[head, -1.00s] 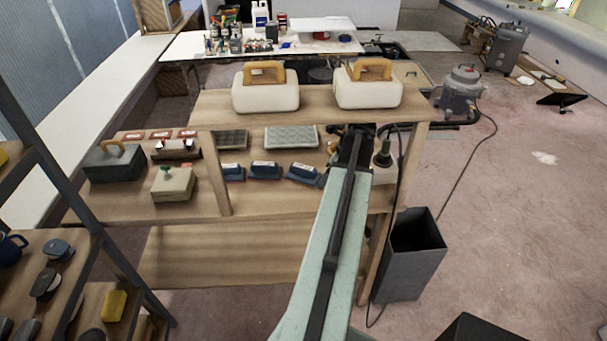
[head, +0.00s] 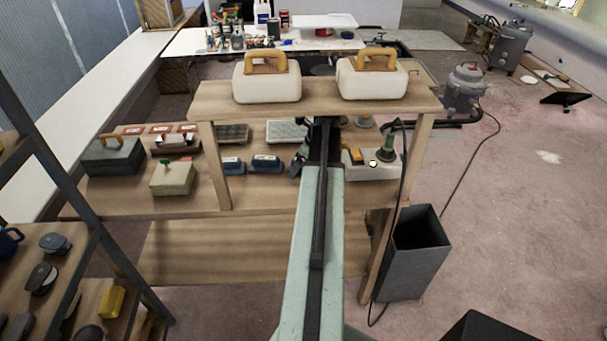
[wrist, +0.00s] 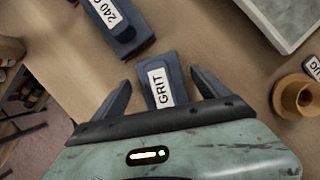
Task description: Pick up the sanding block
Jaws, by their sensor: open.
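A dark blue sanding block (wrist: 166,72) with a white label reading "GRIT" lies on the wooden shelf in the wrist view. My gripper (wrist: 160,80) is open, with one finger on each side of this block; its near end is hidden by my gripper body. I cannot tell whether the fingers touch it. A second blue block (wrist: 116,26), labelled "240", lies at the upper left. In the head view two blue blocks, one at the left (head: 232,166) and one beside it (head: 265,164), show under the raised board. My arm hides the gripped-around block there.
A raised wooden board (head: 320,103) with two white cases, left (head: 267,86) and right (head: 371,84), spans above the blocks. A brown round knob (wrist: 292,97) and a pale grey slab (wrist: 288,14) lie right of my gripper. A grey bin (head: 412,262) stands at the right.

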